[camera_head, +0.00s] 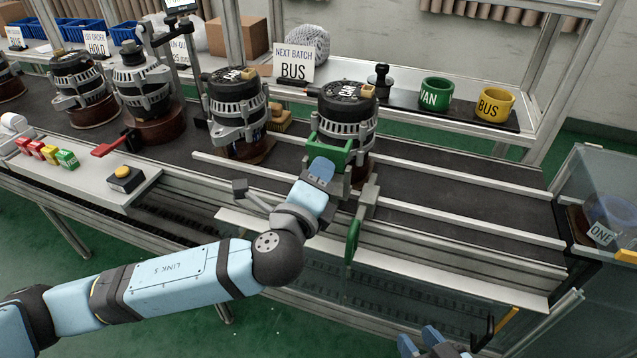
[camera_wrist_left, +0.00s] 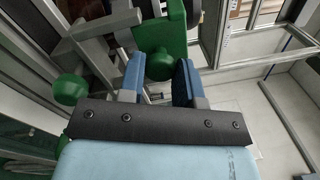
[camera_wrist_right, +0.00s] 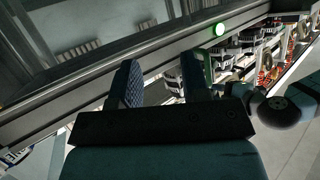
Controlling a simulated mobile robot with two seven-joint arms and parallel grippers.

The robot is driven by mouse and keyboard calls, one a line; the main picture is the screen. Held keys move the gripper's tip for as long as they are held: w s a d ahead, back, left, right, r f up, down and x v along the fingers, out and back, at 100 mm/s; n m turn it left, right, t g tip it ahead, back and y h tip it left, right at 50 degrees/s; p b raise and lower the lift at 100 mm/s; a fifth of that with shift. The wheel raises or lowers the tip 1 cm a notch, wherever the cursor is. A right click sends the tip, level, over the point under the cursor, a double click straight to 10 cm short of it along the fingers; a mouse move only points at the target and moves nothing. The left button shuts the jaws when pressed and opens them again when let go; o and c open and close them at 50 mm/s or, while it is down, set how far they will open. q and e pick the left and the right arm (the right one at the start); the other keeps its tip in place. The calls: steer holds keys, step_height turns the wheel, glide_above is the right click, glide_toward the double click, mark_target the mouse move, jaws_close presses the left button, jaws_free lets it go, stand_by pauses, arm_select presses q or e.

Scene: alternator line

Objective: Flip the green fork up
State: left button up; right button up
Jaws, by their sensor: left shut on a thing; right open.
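The green fork (camera_head: 341,158) is at the near side of the alternator marked CAN (camera_head: 345,108), by the conveyor's front rail. My left gripper (camera_head: 321,172) is at it and hides part of it. In the left wrist view the fork shows as a green plate (camera_wrist_left: 165,32), with a round green knob (camera_wrist_left: 160,66) between the blue fingers (camera_wrist_left: 162,80). The left gripper is shut on that knob. My right gripper (camera_head: 432,342) is low at the front, away from the fork. Its fingers are apart and empty in the right wrist view (camera_wrist_right: 162,88).
A second green handle (camera_head: 353,240) hangs at the front rail; a green knob shows in the left wrist view (camera_wrist_left: 70,88). Another CAN alternator (camera_head: 237,105) stands left on the belt. The belt (camera_head: 460,185) to the right is clear. Green (camera_head: 434,95) and yellow (camera_head: 494,104) rings sit behind.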

arm_select(q)
steer(key=shift+f, duration=0.1)
arm_select(e)
steer(key=shift+w+a+r+t, duration=0.3)
steer(key=shift+a+r, duration=0.05)
steer(key=shift+r, duration=0.15)
arm_select(q)
steer(key=o, duration=0.9)
steer(key=shift+s, duration=0.1)
steer(key=v, duration=0.9)
steer(key=p+v, duration=0.1)
steer(key=v, duration=0.3)
steer(key=shift+s+a+f, duration=0.15)
steer(key=shift+s+f, duration=0.15)
arm_select(e)
steer(key=f, duration=0.1)
steer(key=s+d+f+g, duration=0.1)
steer(key=shift+s+d+f+h, duration=0.15)
steer(key=shift+d+f+h, duration=0.05)
steer(key=shift+f+h, duration=0.15)
